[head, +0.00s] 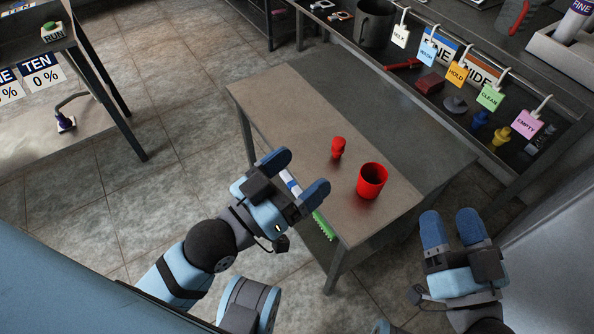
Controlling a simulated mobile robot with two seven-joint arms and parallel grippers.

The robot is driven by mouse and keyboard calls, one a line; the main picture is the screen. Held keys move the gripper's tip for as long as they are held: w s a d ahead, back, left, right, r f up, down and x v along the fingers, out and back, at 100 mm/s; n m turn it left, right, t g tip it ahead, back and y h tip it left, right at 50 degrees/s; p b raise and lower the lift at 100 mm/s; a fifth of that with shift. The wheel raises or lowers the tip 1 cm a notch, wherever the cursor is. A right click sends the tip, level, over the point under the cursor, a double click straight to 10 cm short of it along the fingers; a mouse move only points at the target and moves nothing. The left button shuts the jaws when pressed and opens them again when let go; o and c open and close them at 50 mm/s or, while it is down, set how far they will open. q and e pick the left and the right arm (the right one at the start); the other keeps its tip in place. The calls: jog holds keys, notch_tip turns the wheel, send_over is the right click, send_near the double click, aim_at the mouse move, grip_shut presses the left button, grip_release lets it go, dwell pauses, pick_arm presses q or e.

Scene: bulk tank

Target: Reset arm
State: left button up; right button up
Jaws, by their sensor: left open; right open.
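My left gripper (302,176) is open and empty, above the near left edge of the metal table (279,110). Its two blue fingertips are spread apart, and it hides part of the table edge. My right gripper (452,222) is open, off the table's right end, with its fingers pointing up in the picture. Nothing shows between its fingers. A red cup (372,181) stands on the table between the two grippers, apart from both. A small red piece (338,148) stands behind it to the left.
A white and blue object (291,183) and a green bristled brush end (324,225) show partly behind my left gripper. A shelf with hanging tags (456,74), a grey mug (374,22) and several small items lines the back. Another bench (104,70) stands at left. Tiled floor is clear between.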

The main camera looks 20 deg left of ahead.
dwell(0.5)
pick_arm(q)
jog(key=s+a+r+g+y+p, duration=0.4)
jog(key=a+r+g+y+p, duration=0.2)
jog(key=p, duration=3.2)
jog(key=shift+a+r+n, duration=0.3)
jog(key=shift+a+r, duration=0.1)
jog(key=shift+a, duration=0.6)
pick_arm(e)
jog(key=s+d+r+g+h, duration=0.4)
jog(key=d+r+g+h, duration=0.2)
jog(key=d, duration=0.2)
jog(key=shift+r, duration=0.4)
